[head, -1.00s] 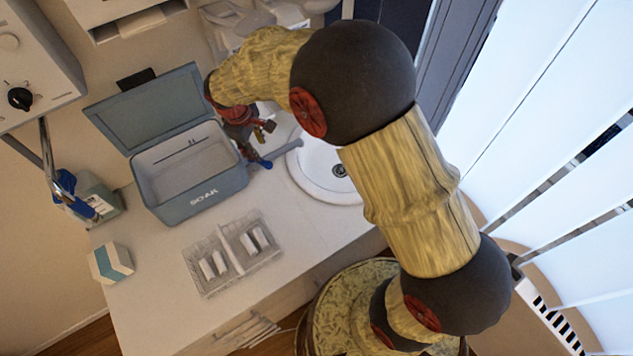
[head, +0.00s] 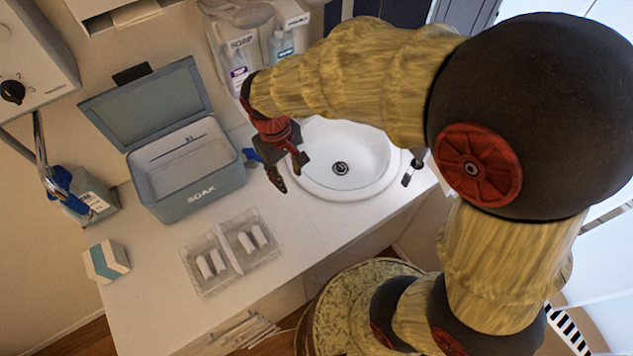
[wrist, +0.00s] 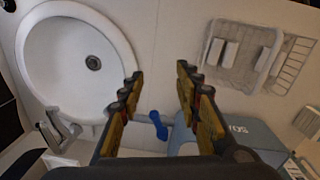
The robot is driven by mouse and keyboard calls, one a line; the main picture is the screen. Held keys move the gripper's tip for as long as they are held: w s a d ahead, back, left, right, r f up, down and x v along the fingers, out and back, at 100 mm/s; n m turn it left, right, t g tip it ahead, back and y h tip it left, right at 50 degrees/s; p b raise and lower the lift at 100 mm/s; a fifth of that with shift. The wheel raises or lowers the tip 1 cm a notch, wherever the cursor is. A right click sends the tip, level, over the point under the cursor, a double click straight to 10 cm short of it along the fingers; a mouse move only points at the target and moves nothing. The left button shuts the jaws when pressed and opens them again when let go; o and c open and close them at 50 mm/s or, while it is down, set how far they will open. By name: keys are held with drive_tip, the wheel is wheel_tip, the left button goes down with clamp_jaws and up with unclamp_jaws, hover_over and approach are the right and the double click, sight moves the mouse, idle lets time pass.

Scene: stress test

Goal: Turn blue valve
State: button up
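The blue valve (head: 252,155) is a small blue lever on the counter between the soak box and the sink, partly hidden by my gripper in the head view. In the wrist view the blue valve (wrist: 157,122) shows whole, below and between my fingertips, apart from them. My gripper (head: 289,172) hangs over the left edge of the sink, to the right of the valve. The wrist view shows my gripper (wrist: 158,84) open, with nothing between its fingers.
The open grey-blue soak box (head: 205,198) stands left of the valve. The white sink (head: 375,145) is to the right, with a grey tap (wrist: 62,128) at its rim. A wire tray (head: 212,282) sits in front. Soap bottles (head: 238,75) stand behind.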

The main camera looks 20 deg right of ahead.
drive_tip(key=s+d+r+m+t+y+b, duration=0.1)
drive_tip(key=s+d+r+m+t+b, duration=0.1)
drive_tip(key=s+d+r+b, duration=0.2)
drive_tip(key=shift+s+d+r, duration=0.3)
drive_tip(key=shift+s+r, duration=0.2)
drive_tip(key=shift+s, duration=1.2)
drive_tip(key=shift+c, duration=0.3)
